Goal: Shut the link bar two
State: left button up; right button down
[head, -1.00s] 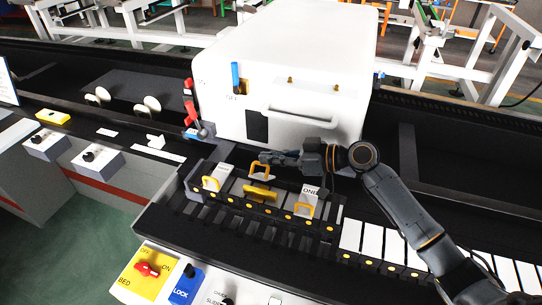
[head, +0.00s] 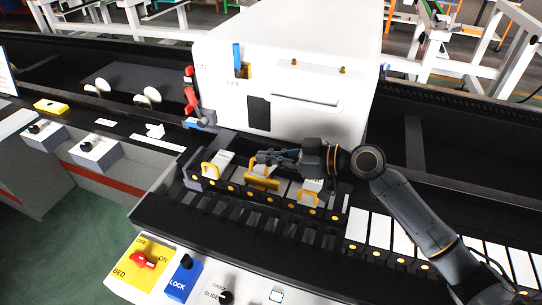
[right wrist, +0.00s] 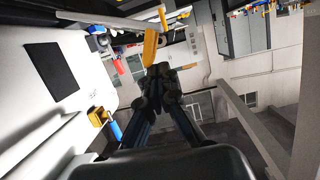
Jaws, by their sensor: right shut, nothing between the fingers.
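The left one (head: 209,170) stands clear. My right gripper is shut and empty, its fingers over or against the middle handle; contact cannot be told. In the right wrist view, the shut fingers (right wrist: 160,75) are close to a yellow handle (right wrist: 150,46). My left gripper is not in view.
A white machine housing (head: 290,50) stands right behind the link bars. Red levers (head: 190,98) are on its left side. A panel with a yellow BED switch plate (head: 141,263) and a blue LOCK block (head: 183,279) is in front.

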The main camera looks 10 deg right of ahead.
aim_at(264, 176)
jog(key=f+b, duration=0.1)
jog(key=s+a+f+n+b, duration=0.1)
jog(key=b, duration=0.1)
jog(key=s+f+n+t+b, duration=0.1)
jog(key=shift+s+a+f, duration=0.15)
jog(key=shift+s+a, duration=0.05)
jog(key=shift+a, duration=0.1)
